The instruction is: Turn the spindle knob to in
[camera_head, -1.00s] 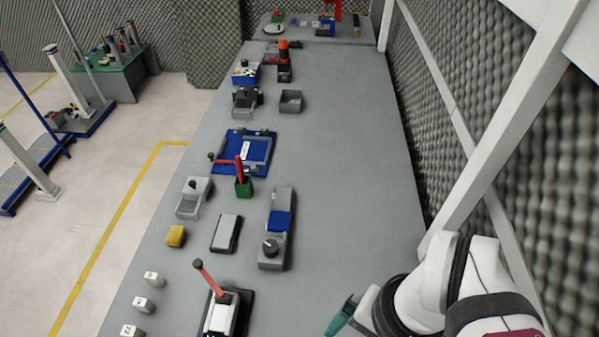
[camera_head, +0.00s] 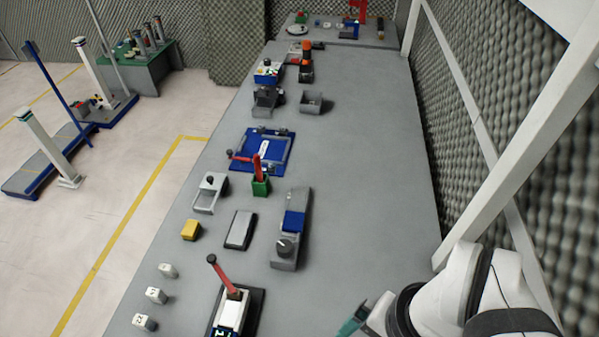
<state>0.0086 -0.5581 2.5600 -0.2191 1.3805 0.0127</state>
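The knob's turned position is too small to tell. My gripper, seen as a teal tip (camera_head: 352,320), is at the bottom edge, to the right of and nearer than the knob, apart from it. Its fingers are partly cut off by the frame, and nothing is seen held.
A box with a red lever (camera_head: 226,275) stands to the left of my gripper. A flat dark-edged case (camera_head: 240,230) and yellow block (camera_head: 191,230) lie left of the knob. The bench (camera_head: 365,190) is bare on the right, beside a white post (camera_head: 500,145) and foam wall.

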